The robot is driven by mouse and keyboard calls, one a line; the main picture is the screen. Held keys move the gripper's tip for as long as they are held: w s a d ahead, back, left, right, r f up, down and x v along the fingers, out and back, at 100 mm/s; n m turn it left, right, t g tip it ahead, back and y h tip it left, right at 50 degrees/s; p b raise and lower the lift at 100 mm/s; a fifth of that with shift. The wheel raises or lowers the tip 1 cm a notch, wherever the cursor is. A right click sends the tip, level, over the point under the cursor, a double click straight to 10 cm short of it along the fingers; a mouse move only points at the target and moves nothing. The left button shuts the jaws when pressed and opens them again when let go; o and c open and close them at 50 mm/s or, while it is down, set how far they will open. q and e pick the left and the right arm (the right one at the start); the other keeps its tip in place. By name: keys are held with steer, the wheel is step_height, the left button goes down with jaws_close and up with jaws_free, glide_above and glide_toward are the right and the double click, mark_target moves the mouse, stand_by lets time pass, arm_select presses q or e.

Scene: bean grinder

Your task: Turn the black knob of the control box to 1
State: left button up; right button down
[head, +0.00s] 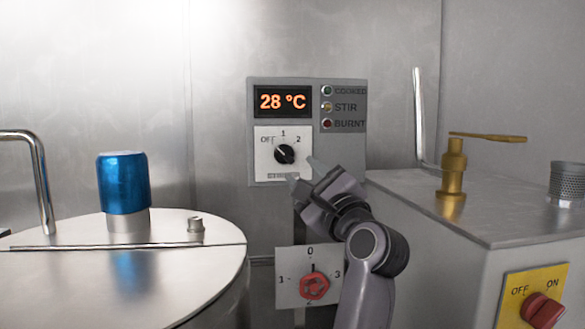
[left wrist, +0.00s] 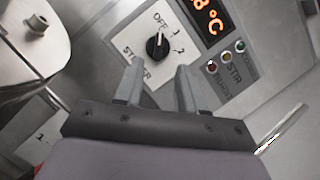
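The control box (head: 307,132) is mounted on the metal wall and its display reads 28 °C. Its black knob (head: 284,153) sits on a white plate marked OFF, 1 and 2. The knob's pointer appears to be turned up toward OFF. The knob also shows in the left wrist view (left wrist: 157,46), just beyond the fingertips. My left gripper (head: 304,173) is open and empty, just below and right of the knob in the head view. Its two fingers (left wrist: 160,66) are spread apart and no contact with the knob shows. My right gripper is in neither view.
A red knob (head: 314,286) on a white plate sits below the control box. A round metal vessel (head: 70,285) with a blue-capped part (head: 123,183) stands at left. A metal cabinet (head: 480,205) with a brass fitting (head: 453,168) and red switch (head: 543,311) is at right.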

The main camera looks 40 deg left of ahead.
mark_target(287, 157)
arm_select(q)
steer(key=p+x, duration=0.2)
steer(key=x, duration=0.5)
steer(key=shift+a, duration=0.2)
jaws_close()
